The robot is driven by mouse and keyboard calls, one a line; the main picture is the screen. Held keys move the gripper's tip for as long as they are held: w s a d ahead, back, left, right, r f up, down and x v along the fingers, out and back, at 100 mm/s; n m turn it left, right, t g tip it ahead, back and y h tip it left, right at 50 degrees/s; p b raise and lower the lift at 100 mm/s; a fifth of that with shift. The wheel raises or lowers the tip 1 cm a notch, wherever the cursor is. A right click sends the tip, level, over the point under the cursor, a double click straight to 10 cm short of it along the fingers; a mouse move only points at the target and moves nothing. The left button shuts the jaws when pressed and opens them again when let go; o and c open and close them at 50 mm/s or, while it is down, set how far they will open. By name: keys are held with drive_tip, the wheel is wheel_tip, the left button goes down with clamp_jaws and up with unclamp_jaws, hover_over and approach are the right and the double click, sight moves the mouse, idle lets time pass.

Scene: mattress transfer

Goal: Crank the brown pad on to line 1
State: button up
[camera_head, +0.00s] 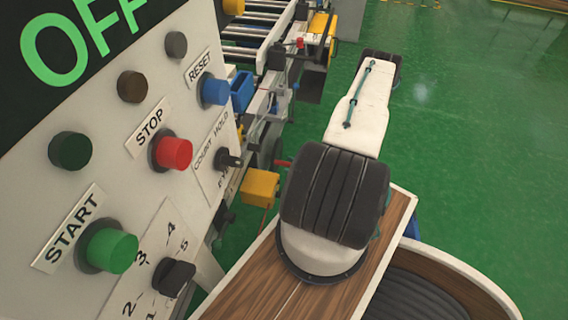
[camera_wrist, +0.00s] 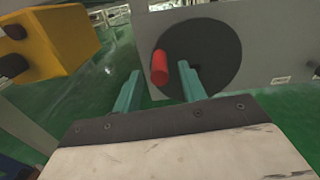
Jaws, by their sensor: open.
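A dark round crank disc (camera_wrist: 222,62) with a red handle (camera_wrist: 159,68) is mounted on a grey plate in the wrist view. My gripper (camera_wrist: 159,72) is open, with its two teal fingers on either side of the handle in the picture. I cannot tell how deep the handle sits between them, and I see no grip on it. A small red peg, perhaps this handle, shows beside my arm in the head view (camera_head: 284,163). My gripper is hidden there. I cannot make out the brown pad in either view.
A control panel (camera_head: 120,190) fills the left, with a green START button (camera_head: 111,250), red STOP button (camera_head: 173,152), blue RESET button (camera_head: 215,89) and numbered selector knob (camera_head: 173,278). Its display reads OFF. A yellow block (camera_wrist: 62,42) is left of the handle. Green floor (camera_head: 470,130) is open at right.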

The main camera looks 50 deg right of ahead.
sight(285, 162)
drive_tip(key=shift+x, duration=1.45)
clamp_jaws()
drive_tip(key=shift+r, duration=0.15)
